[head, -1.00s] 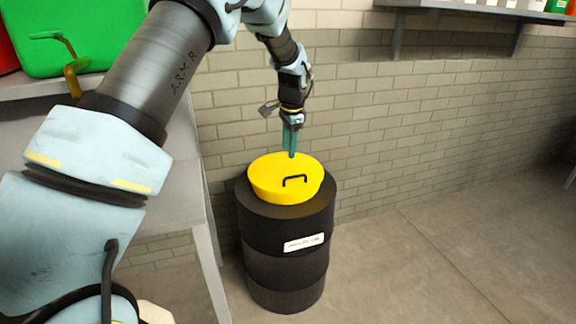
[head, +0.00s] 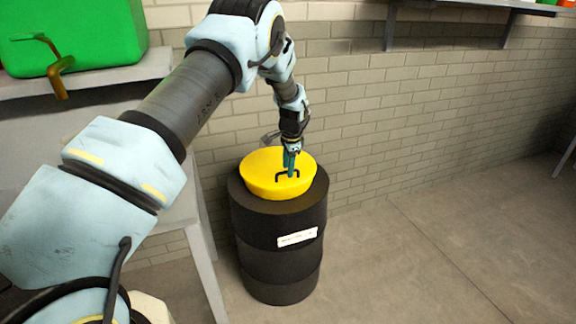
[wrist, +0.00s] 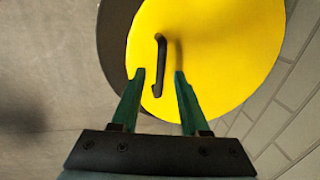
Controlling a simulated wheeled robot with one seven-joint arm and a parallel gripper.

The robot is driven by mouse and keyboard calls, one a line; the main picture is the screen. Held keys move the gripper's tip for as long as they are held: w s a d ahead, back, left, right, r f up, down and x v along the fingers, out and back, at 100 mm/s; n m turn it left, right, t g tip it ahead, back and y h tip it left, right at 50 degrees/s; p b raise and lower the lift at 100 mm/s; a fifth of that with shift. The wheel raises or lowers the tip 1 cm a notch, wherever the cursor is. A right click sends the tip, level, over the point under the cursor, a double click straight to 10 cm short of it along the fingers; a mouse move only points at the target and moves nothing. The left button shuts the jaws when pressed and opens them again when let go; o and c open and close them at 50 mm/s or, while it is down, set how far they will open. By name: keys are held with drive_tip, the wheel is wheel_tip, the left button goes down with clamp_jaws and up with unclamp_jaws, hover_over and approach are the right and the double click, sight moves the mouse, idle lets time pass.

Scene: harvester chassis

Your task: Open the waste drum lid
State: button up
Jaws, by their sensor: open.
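The black waste drum (head: 275,228) stands upright on the floor against the brick wall, with a white label on its side. Its yellow lid (head: 258,170) sits on top, with a dark bar handle (head: 285,175). My gripper (head: 289,172) points down right at the handle in the head view. In the wrist view the green fingers (wrist: 159,75) are apart, and the handle (wrist: 160,60) shows between and beyond their tips. The yellow lid (wrist: 225,50) fills much of that view. I cannot tell whether the fingers touch the handle or lid.
A grey bench (head: 110,85) with a green container (head: 75,38) stands left of the drum. A wall shelf (head: 470,8) is at the upper right. The concrete floor (head: 440,240) right of the drum is clear.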

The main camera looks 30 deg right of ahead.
clamp_jaws()
idle(0.4)
idle(1.1)
